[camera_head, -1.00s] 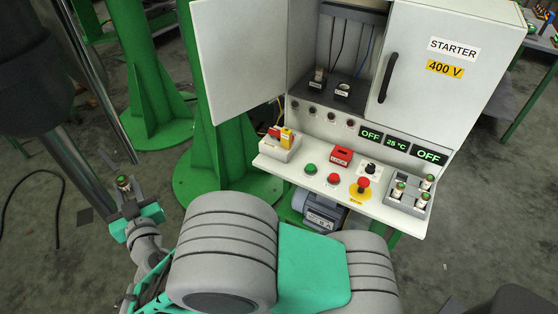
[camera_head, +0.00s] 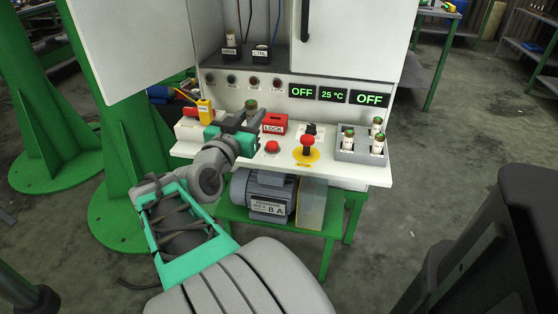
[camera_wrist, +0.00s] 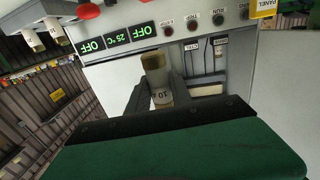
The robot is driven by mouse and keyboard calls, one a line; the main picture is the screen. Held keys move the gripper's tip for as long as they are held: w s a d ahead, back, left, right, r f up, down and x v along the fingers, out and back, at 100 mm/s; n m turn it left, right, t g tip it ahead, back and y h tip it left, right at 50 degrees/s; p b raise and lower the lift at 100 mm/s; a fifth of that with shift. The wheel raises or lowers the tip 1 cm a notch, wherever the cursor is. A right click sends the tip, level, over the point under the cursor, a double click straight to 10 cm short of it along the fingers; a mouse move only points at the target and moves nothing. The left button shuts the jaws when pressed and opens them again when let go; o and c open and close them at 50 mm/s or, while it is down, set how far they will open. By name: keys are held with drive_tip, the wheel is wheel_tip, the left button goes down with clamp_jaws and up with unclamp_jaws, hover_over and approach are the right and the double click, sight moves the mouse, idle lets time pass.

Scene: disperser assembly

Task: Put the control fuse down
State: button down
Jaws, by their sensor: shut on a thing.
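My gripper (camera_head: 243,118) is shut on the control fuse (camera_head: 251,104), a pale cylinder with a coloured cap, held upright in front of the starter panel. In the wrist view the fuse (camera_wrist: 157,82) sits between my dark fingers and shows a "10" marking. Inside the open cabinet, the black holder labelled CTRL (camera_head: 262,53) shows no fuse in it. The holder to its left (camera_head: 231,50) carries a pale fuse. A grey fuse tray (camera_head: 356,155) on the right of the white shelf holds three fuses.
Near my gripper on the shelf are the red LOCK block (camera_head: 274,123), a red button (camera_head: 272,147), a dark knob (camera_head: 311,129) and the red stop button (camera_head: 307,142). A red-and-yellow switch (camera_head: 205,110) stands left. The cabinet door (camera_head: 130,45) hangs open at left.

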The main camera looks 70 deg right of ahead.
drive_tip(key=shift+m+g, duration=0.4)
drive_tip(key=shift+g, duration=0.2)
drive_tip(key=w+d+f+b, duration=0.1)
drive_tip(key=d+f, duration=0.2)
drive_tip(key=d, duration=0.1)
drive_tip(key=w+d+f+b, duration=0.1)
drive_tip(key=d+f+b, duration=0.1)
drive_tip(key=d+f, duration=0.1)
drive_tip(key=w+d+f+b, duration=0.1)
drive_tip(key=d+f+b, duration=0.1)
drive_tip(key=d+f, duration=0.2)
drive_tip(key=shift+w+d+f, duration=0.1)
drive_tip(key=shift+w+d, duration=0.15)
drive_tip(key=shift+d, duration=0.6)
drive_tip(key=shift+w+d+f+b, duration=0.15)
drive_tip(key=shift+f+b, duration=0.35)
drive_tip(key=shift+f, duration=1.15)
drive_tip(key=shift+f, duration=0.25)
drive_tip(key=c, duration=1.1)
unclamp_jaws()
drive_tip(key=shift+c, duration=0.2)
drive_tip(key=shift+r, duration=0.1)
